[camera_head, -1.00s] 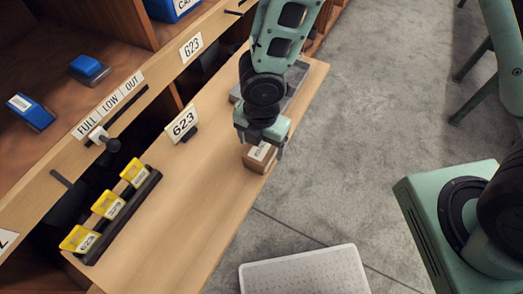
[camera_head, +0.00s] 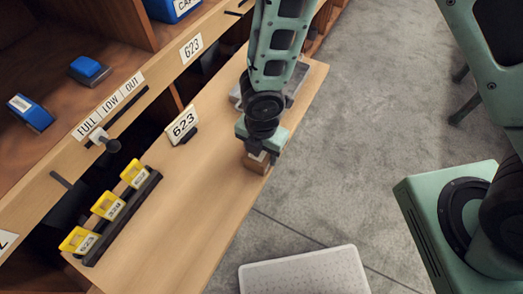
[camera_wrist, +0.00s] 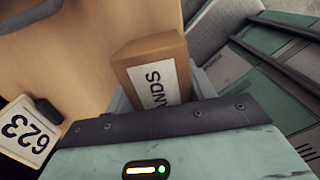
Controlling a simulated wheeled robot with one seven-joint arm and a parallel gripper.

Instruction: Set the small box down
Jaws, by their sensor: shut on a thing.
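The small box (camera_head: 257,164) is brown cardboard with a white label. It is at the right edge of the wooden shelf board (camera_head: 190,195), below my gripper (camera_head: 260,152). In the wrist view the box (camera_wrist: 155,72) shows its label with the letters "SDN" or similar, and part of it is hidden behind my gripper's body. My gripper is shut on the box. I cannot tell whether the box's underside touches the board.
A "623" sign (camera_head: 183,124) stands on the board left of the box. A dark rack (camera_head: 125,218) with yellow tags is at the front left. A grey tray (camera_head: 292,82) lies behind my arm. A white lidded bin (camera_head: 305,272) is on the floor. The board's middle is clear.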

